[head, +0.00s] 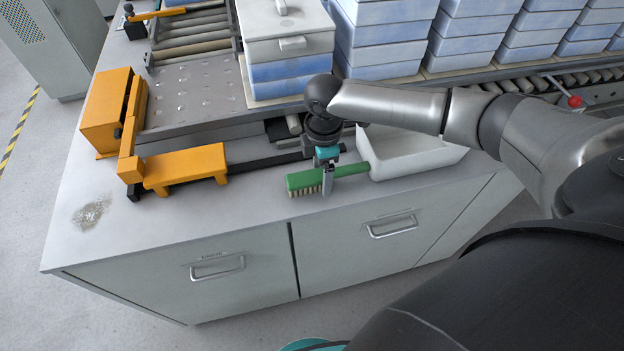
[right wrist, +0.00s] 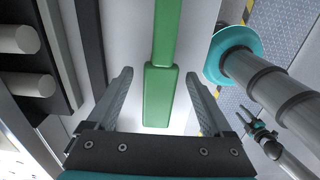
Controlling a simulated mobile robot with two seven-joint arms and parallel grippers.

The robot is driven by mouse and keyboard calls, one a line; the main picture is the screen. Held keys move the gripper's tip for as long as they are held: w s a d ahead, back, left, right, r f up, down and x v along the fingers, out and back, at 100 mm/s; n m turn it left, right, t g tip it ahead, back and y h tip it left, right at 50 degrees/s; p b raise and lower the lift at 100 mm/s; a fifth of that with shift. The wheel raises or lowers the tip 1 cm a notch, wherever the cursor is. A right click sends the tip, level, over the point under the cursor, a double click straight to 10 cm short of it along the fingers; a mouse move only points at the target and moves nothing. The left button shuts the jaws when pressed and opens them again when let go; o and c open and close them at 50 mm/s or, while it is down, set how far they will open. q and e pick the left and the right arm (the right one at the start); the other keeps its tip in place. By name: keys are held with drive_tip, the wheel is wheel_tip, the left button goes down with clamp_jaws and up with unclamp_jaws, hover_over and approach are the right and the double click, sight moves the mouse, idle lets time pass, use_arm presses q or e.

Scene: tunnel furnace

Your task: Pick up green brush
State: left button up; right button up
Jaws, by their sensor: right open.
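The green brush (head: 303,180) lies on the grey bench top near its front edge, with pale bristles facing the front. Its handle points right toward the white tray. My right gripper (head: 328,178) is open and points down over the brush, its fingers around the middle where head meets handle. In the right wrist view the brush (right wrist: 160,95) runs between the two open fingers (right wrist: 158,90), with gaps on both sides.
A white tray (head: 440,158) stands just right of the brush. An orange pusher (head: 185,168) with a dark rod lies to the left and behind. Blue-white boxes (head: 380,40) line the roller conveyor at the back.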

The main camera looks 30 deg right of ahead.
drive_tip(key=shift+f, duration=0.7)
clamp_jaws()
